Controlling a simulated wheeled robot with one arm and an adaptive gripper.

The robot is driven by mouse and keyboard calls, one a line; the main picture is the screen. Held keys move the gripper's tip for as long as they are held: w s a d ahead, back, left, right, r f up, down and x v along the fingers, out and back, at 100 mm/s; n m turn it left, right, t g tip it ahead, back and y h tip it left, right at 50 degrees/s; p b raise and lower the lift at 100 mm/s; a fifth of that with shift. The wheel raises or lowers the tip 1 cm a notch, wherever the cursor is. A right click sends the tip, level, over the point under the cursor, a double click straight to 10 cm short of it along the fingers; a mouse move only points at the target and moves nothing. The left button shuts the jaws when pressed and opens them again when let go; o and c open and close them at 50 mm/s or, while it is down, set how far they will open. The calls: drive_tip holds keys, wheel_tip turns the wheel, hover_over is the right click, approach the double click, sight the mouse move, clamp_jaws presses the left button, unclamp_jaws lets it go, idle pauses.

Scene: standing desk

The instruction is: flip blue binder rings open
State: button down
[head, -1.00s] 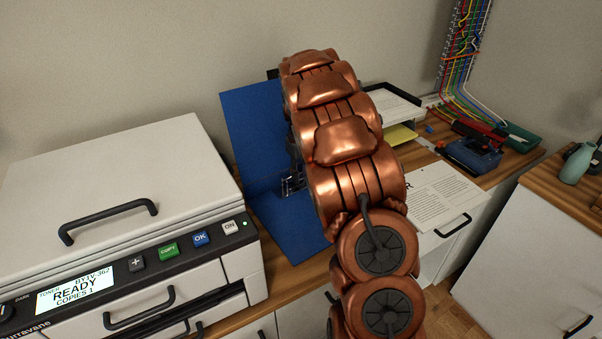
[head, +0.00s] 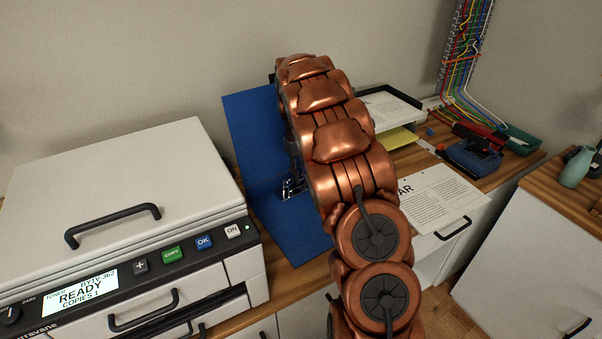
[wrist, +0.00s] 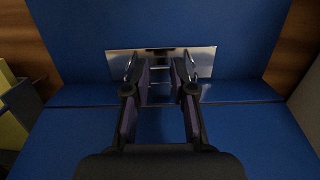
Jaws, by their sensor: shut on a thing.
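The blue binder (head: 256,127) lies open on the wooden desk, one cover raised at the back and the other flat. Its shiny metal ring plate (wrist: 205,64) shows in the wrist view, with rings standing on it. In the head view, part of the ring metal (head: 292,187) shows beside my copper arm. My gripper (wrist: 160,70) is at the rings, its two dark fingers apart, one on each side of the ring mechanism, and shut on it. The exact contact at the fingertips is hard to see. In the head view my arm hides most of the gripper.
A white copier (head: 120,195) stands close on the left. A paper tray (head: 392,107), a printed sheet (head: 432,198) and a blue hole punch (head: 472,157) lie to the right. Coloured cables (head: 468,60) hang on the wall. The wall is close behind the binder.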

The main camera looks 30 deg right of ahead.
drive_tip(key=c, duration=1)
unclamp_jaws()
drive_tip(key=shift+o, duration=0.2)
drive_tip(key=shift+r, duration=0.15)
wheel_tip(320, 180, up, 12)
drive_tip(key=w, duration=0.1)
drive_tip(key=shift+w, duration=0.25)
